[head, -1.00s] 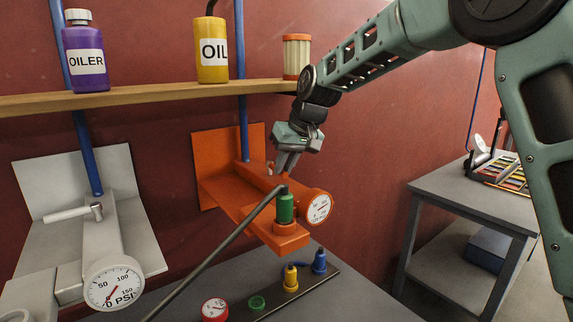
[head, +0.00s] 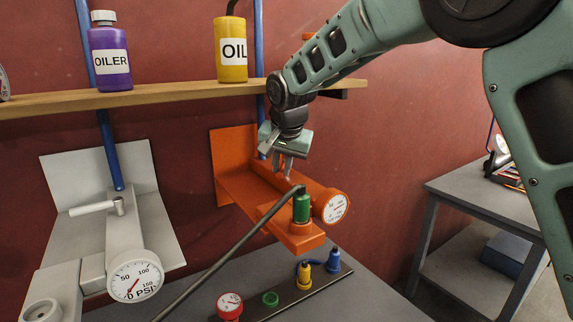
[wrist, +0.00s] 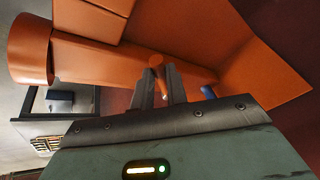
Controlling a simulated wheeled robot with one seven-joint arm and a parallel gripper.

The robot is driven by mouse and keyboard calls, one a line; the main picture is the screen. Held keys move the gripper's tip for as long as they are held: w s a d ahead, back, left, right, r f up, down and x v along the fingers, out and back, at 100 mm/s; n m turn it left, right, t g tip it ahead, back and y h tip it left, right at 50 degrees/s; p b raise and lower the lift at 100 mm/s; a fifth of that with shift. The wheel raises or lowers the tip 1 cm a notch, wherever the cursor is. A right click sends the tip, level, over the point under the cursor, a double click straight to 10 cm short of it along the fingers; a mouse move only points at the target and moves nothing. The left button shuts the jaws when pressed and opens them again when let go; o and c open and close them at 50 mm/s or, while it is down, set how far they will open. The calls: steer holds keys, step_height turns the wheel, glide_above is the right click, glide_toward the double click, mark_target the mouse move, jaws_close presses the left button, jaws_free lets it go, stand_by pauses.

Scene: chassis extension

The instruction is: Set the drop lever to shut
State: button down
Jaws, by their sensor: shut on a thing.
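An orange pipe unit (head: 237,172) with a white-faced gauge (head: 336,207) is fixed to the red wall. Its short orange lever (wrist: 157,66) shows in the wrist view between my fingers, pointing toward the wrist camera. My gripper (head: 283,170) reaches down over the unit's body, behind the gauge and the green fitting. The wrist view shows its two dark fingers (wrist: 158,84) shut on the lever, one at each side. In the head view the fingers mostly hide the lever.
A grey unit (head: 115,225) with its own white lever (head: 95,208) stands at left. A dark hose (head: 230,252) slopes from the green fitting (head: 301,208). A grey side table (head: 480,195) stands at right.

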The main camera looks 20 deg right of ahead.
steer(key=shift+w+a+r+m, duration=0.1)
steer(key=shift+m, duration=0.2)
steer(key=c, duration=1.4)
jaws_free()
steer(key=shift+s+r, duration=0.2)
steer(key=shift+r, duration=0.1)
steer(key=s+r+b, duration=0.1)
steer(key=s+b, duration=0.1)
steer(key=s, duration=0.2)
steer(key=s+r+b, duration=0.1)
steer(key=s, duration=0.4)
steer(key=s+r+b, duration=0.1)
steer(key=s+b, duration=0.1)
steer(key=s, duration=0.2)
steer(key=shift+s+a+r+b, duration=0.35)
steer(key=shift+s+a+r, duration=0.05)
